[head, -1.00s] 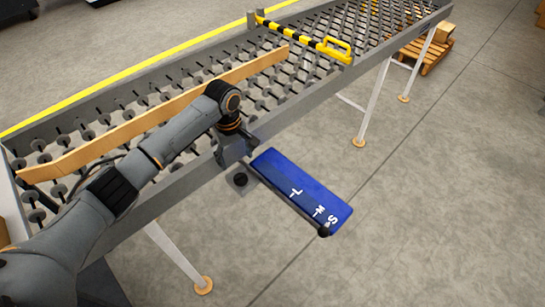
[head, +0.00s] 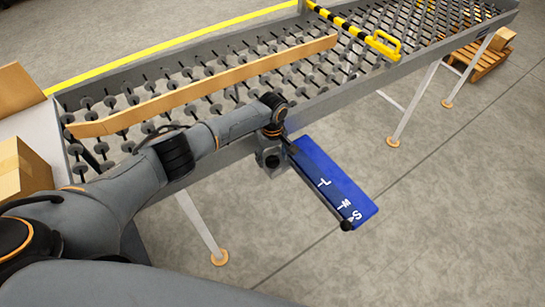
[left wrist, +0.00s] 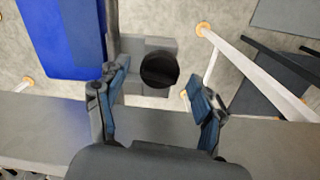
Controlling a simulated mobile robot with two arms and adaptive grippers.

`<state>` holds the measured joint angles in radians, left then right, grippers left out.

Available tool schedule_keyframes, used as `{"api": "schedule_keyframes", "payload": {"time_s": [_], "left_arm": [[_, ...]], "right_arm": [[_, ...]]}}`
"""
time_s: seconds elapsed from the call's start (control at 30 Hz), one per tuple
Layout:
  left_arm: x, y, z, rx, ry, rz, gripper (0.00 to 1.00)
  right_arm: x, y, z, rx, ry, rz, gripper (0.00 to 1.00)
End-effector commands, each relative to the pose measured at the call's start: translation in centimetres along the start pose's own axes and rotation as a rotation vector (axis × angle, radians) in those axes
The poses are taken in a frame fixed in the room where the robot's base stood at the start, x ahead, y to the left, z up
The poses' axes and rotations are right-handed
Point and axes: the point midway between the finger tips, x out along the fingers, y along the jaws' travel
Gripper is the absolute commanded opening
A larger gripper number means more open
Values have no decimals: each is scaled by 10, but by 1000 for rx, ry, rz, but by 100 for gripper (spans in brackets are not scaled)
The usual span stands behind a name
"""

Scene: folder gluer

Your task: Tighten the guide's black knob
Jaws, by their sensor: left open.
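The guide's black knob (left wrist: 160,69) sits on a grey block (left wrist: 132,47) at the conveyor's near side. In the head view the knob (head: 272,161) is small and close to my gripper. My left gripper (left wrist: 158,88) is open and empty, with its two fingers apart on either side of the knob's near edge; I cannot tell whether either touches it. In the head view the left gripper (head: 268,143) is over the conveyor's near rail. The guide's long wooden rail (head: 205,87) lies across the rollers. My right gripper is not in view.
A blue plate (head: 335,182) marked L, M and S sticks out beside the block, with a dark rod (head: 318,193) along it. A yellow-black bar (head: 350,27) crosses the conveyor. White legs (head: 415,100) stand below. Cardboard boxes (head: 20,170) are at left.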

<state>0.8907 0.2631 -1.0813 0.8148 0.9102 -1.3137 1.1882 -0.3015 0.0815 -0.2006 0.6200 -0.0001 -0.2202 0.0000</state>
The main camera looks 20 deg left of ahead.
Motion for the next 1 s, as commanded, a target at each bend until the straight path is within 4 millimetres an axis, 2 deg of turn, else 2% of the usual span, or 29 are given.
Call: {"api": "schedule_keyframes", "payload": {"time_s": [0.37, 0.63, 1.0], "left_arm": [[6, 0, 0, 0, 1, 0, 68], [6, 0, 0, -1, 1, 0, 15], [6, 0, 0, 44, -1, 1, 13]], "right_arm": [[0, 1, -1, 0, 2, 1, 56], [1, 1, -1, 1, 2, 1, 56], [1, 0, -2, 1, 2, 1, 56]]}}
